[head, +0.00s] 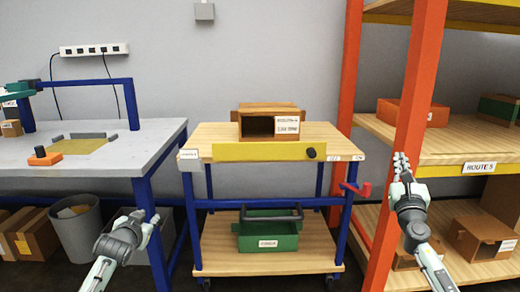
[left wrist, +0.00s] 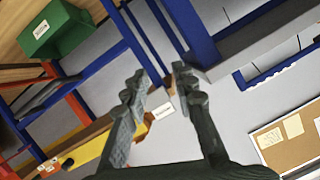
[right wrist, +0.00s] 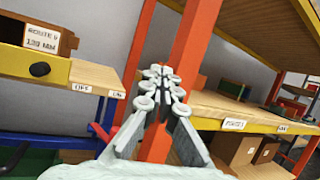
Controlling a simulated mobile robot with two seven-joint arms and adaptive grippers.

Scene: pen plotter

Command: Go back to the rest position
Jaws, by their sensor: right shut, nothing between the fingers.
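My right gripper (head: 402,162) is at the right in the head view, pointing up in front of the orange rack post. In the right wrist view its fingertips (right wrist: 162,82) are together and hold nothing.
The wooden cart (head: 205,137) carries a brown open box (head: 256,107) and a yellow front panel (head: 230,152); a green crate (head: 268,238) is on its lower shelf. The grey bench (head: 155,140) is left. The orange rack post (head: 424,70) is close to my right gripper. A bin (head: 80,235) stands under the bench.

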